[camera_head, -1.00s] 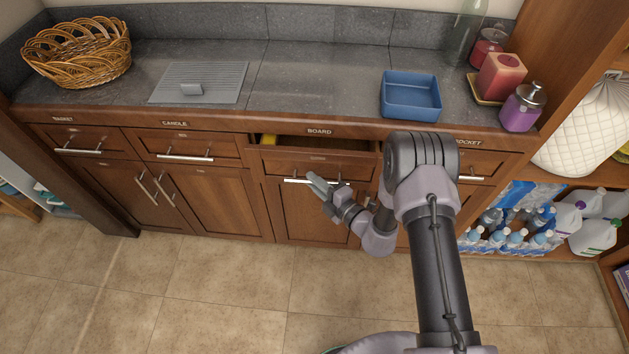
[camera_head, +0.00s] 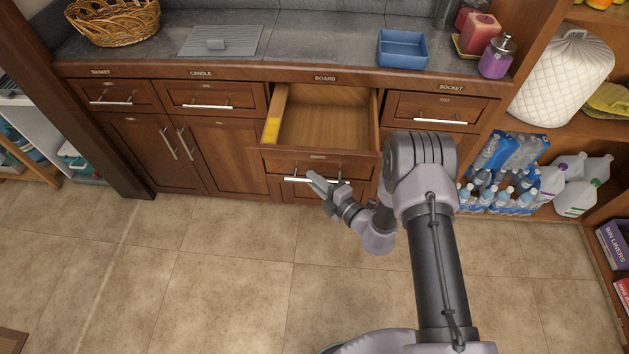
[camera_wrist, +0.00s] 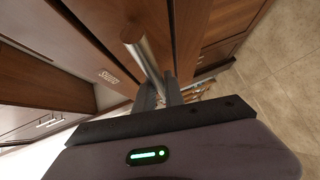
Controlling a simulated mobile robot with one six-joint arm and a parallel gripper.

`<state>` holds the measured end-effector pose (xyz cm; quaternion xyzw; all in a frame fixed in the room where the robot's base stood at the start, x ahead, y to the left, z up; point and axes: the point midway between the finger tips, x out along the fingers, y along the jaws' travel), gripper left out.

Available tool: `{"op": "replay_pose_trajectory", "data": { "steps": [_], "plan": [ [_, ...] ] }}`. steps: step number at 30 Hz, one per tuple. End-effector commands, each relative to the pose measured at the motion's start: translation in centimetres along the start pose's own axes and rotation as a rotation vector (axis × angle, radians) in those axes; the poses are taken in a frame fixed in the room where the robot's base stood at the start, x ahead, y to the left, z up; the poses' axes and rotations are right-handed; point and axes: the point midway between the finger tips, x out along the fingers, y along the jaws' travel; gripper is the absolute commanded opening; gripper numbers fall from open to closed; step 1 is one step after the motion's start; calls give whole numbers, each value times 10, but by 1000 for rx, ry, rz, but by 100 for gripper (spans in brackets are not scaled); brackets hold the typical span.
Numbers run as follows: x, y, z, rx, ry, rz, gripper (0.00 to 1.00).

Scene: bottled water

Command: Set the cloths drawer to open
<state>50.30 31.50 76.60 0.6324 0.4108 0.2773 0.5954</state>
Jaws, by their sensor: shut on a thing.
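The drawer (camera_head: 327,127) under the "BOARD" label is pulled well out, with its wooden inside showing. A small label on its front is too small to read in the head view. My gripper (camera_head: 316,181) is shut on the drawer's metal bar handle (camera_head: 296,179), near the handle's middle. In the wrist view, the handle (camera_wrist: 143,48) runs between the fingers of my gripper (camera_wrist: 160,94).
Closed drawers flank the open one: "CANDLE" (camera_head: 212,98) at left and "SOCKET" (camera_head: 438,110) at right. The counter holds a basket (camera_head: 113,20), a grey board (camera_head: 219,41) and a blue tray (camera_head: 402,50). Bottled water packs (camera_head: 503,172) sit on the right shelf. The tiled floor (camera_head: 230,250) is clear.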

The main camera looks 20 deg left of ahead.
Motion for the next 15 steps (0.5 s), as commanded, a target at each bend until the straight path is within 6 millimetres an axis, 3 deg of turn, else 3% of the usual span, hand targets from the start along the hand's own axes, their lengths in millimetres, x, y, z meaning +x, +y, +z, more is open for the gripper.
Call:
{"op": "replay_pose_trajectory", "data": {
  "steps": [6,7,9,15],
  "plan": [
    [0,1,0,0,-1,1,0],
    [0,1,0,0,-1,1,19],
    [0,1,0,0,-1,1,33],
    [0,0,0,0,-1,1,35]
  ]
}}
